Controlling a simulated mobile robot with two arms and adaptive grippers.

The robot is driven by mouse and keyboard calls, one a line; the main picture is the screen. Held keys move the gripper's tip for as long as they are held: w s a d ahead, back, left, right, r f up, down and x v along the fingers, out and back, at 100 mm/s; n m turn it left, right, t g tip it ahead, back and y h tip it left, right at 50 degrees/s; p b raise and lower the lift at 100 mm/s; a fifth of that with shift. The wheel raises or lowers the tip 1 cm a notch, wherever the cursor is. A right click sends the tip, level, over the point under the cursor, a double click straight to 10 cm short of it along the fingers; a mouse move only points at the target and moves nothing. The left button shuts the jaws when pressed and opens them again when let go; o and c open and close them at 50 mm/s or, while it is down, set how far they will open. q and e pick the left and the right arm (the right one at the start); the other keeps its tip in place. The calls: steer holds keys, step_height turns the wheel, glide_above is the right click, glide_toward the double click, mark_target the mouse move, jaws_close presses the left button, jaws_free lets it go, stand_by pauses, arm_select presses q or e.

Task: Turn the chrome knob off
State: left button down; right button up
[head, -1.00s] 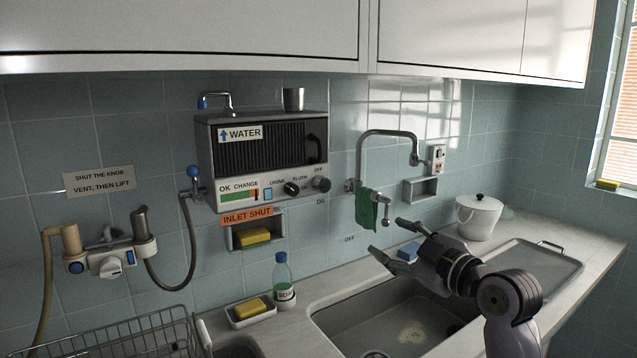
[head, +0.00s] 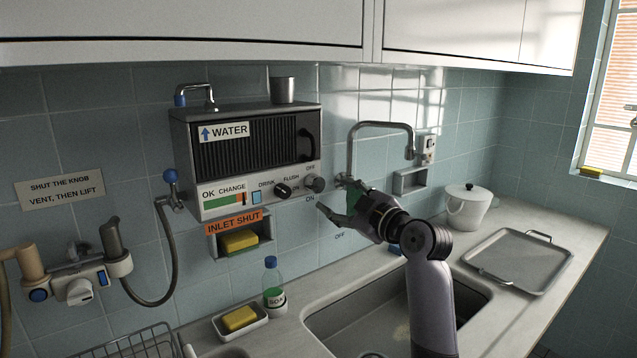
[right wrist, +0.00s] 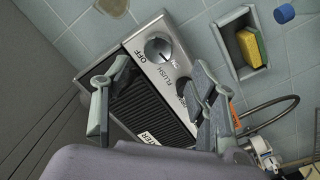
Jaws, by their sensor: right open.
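The chrome knob (head: 315,184) is at the right end of the control panel of the water unit (head: 248,150), with OFF lettered above it. In the right wrist view the knob (right wrist: 158,48) lies just beyond the fingertips, with OFF and ON beside it; I cannot tell its setting for sure. My right gripper (head: 337,204) is open and empty, to the right of the knob and a little below it, apart from it. In the right wrist view its spread fingers (right wrist: 158,74) stand either side of the panel's end. My left gripper is out of view.
A black FLUSH knob (head: 283,190) sits just left of the chrome knob. A wall faucet (head: 350,150) stands behind my right gripper. A soap bottle (head: 273,285), yellow sponge (head: 240,318) and sink (head: 375,312) are below. Wall cupboards (head: 180,30) hang above.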

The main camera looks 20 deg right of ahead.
mark_target(319, 187)
steer(key=p+x, duration=0.1)
steer(key=x, duration=0.6)
steer(key=shift+d, duration=0.1)
steer(key=shift+w, duration=0.4)
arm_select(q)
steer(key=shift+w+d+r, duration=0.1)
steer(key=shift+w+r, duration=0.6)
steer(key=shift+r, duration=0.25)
arm_select(e)
steer(key=c, duration=1.2)
steer(key=shift+o, duration=0.2)
